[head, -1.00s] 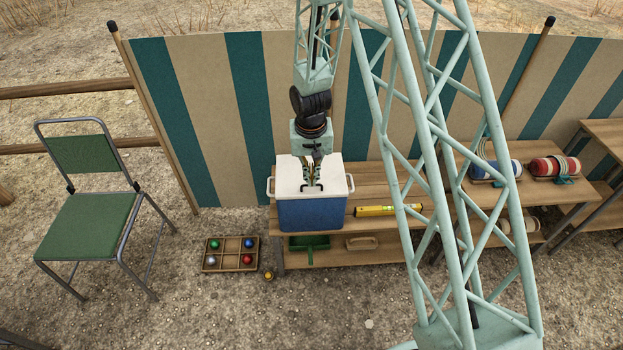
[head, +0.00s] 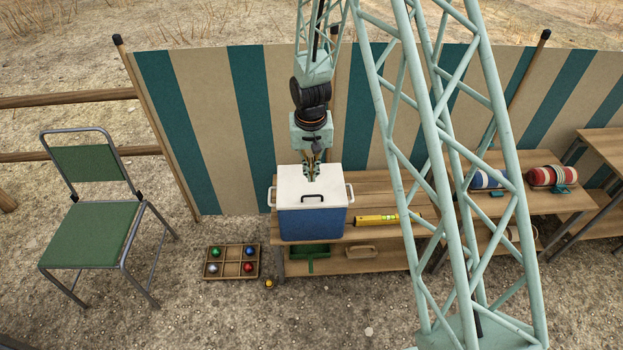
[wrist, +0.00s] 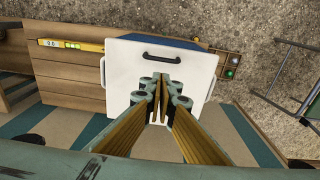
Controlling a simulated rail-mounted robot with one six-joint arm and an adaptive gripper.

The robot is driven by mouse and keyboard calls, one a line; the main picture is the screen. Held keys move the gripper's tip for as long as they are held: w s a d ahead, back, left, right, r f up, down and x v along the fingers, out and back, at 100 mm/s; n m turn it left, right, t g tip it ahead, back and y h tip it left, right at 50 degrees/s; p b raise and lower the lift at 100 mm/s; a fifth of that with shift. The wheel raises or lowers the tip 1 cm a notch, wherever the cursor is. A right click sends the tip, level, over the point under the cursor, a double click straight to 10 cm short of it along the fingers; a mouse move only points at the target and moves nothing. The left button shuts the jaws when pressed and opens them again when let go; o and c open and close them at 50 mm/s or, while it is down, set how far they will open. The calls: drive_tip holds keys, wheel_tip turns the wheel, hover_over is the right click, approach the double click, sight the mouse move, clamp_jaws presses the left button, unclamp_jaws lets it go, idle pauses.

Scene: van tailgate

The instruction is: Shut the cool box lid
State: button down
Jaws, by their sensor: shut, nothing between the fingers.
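The cool box (head: 312,225) is blue and stands at the left end of the wooden bench. Its white lid (head: 292,188) lies flat across the top in the head view, with no gap that I can make out. A black handle (head: 312,198) sits near the lid's front edge. In the wrist view the lid (wrist: 125,75) fills the middle, with its handle (wrist: 147,58) at the far side. My gripper (head: 312,179) is shut and empty, pointing down over the lid behind the handle. I cannot tell whether its fingertips (wrist: 164,86) touch the lid.
A yellow spirit level (head: 377,219) lies on the bench (head: 370,190) right of the box. A green dustpan (head: 310,254) and a brush (head: 361,252) are on the lower shelf. A divided tray of balls (head: 232,276) and a green chair (head: 92,235) stand left. A striped windbreak (head: 220,120) rises behind.

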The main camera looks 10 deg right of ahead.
wheel_tip(320, 180, up, 7)
drive_tip(key=s+p, duration=0.1)
drive_tip(key=shift+s+a+r, duration=0.15)
drive_tip(key=shift+s+a, duration=0.05)
idle(0.8)
drive_tip(key=s+d+r, duration=0.1)
drive_tip(key=s+r, duration=0.5)
drive_tip(key=r, duration=0.3)
drive_tip(key=s+d+r+t, duration=0.1)
drive_tip(key=s+r, duration=0.4)
drive_tip(key=r, duration=0.5)
drive_tip(key=s+r, duration=0.6)
drive_tip(key=r, duration=0.3)
drive_tip(key=s+r+n+t, duration=0.1)
drive_tip(key=s+r, duration=0.4)
drive_tip(key=s, duration=0.9)
drive_tip(key=s+d+r+n+t, duration=0.1)
drive_tip(key=s+r, duration=0.4)
drive_tip(key=s, duration=0.8)
drive_tip(key=shift+s+r, duration=0.2)
drive_tip(key=shift+s, duration=0.15)
